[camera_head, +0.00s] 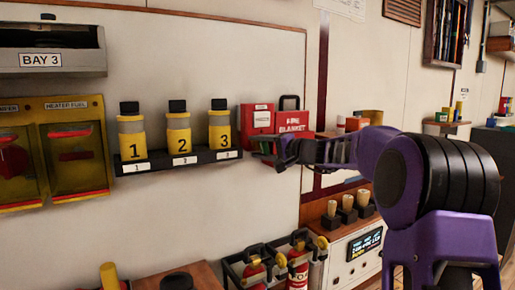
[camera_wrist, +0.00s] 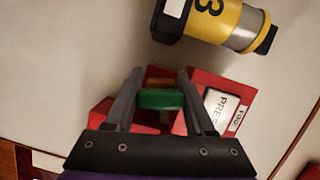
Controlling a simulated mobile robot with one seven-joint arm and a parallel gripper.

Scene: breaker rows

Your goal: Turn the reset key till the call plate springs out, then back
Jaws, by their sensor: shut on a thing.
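A red call box (camera_head: 247,121) hangs on the wall right of bottle 3. It also shows in the wrist view (camera_wrist: 205,82), with a white call plate marked PRESS (camera_wrist: 217,108) and a FIRE label beside it. My gripper (camera_wrist: 160,85) is shut on the green reset key (camera_wrist: 162,100), whose bar lies between the two grey fingers. A brass-coloured part shows just behind the key. The fingers hide much of the key's seat, so I cannot tell how far it is turned. In the head view my gripper (camera_head: 278,157) is just below the box.
Bottle 3 (camera_head: 219,126) stands on a dark rack (camera_head: 180,161) close left of my gripper. A red fire blanket case (camera_head: 293,121) is close right. Fire extinguishers (camera_head: 298,268) and a console (camera_head: 352,253) stand below. The wall between is clear.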

